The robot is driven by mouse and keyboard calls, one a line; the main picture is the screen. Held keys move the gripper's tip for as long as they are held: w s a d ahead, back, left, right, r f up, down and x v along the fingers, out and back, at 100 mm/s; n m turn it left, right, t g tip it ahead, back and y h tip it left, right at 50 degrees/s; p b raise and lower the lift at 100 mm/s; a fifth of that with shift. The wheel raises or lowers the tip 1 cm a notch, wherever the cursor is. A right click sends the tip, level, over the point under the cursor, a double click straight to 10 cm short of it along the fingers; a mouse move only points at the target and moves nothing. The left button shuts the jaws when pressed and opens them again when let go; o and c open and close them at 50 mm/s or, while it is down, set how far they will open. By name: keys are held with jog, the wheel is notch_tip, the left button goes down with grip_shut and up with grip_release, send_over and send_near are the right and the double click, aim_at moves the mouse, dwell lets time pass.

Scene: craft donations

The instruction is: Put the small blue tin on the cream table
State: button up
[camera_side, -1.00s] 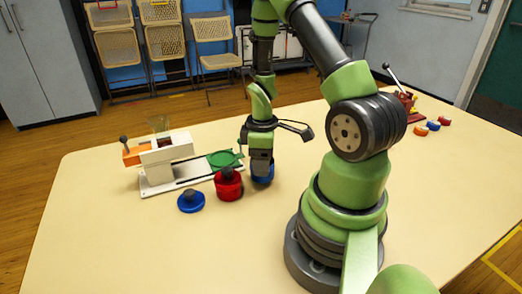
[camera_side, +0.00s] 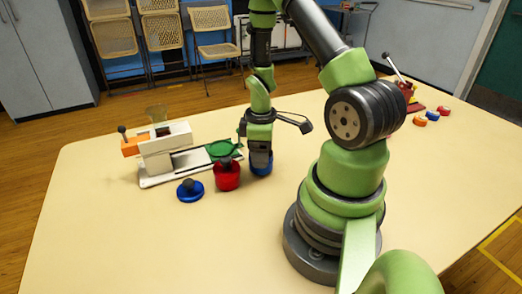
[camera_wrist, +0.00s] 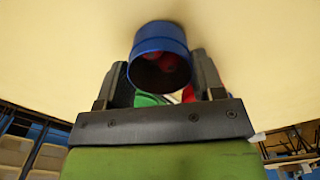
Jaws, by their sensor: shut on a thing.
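My gripper (camera_side: 261,158) is shut on the small blue tin (camera_side: 261,168), whose lower part shows below the fingers in the side view. In the wrist view, the fingers (camera_wrist: 160,85) hold the tin's sides, and its open mouth (camera_wrist: 160,70) shows red things inside. The tin is over the cream table (camera_side: 120,240), at or very near its surface. I cannot tell whether it touches. The contact is partly hidden by the fingers.
Close on the left are a red pot with a dark knob (camera_side: 227,176) and a flat blue piece with a dark knob (camera_side: 190,190). Behind is a white device (camera_side: 165,150) with a green disc. A red lever device (camera_side: 406,92) stands far right. The front left table is clear.

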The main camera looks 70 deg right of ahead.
jog(key=shift+f, duration=0.6)
jog(key=o, duration=0.8)
jog(key=shift+o, duration=0.2)
jog(key=shift+r, duration=0.15)
jog(key=shift+r, duration=3.65)
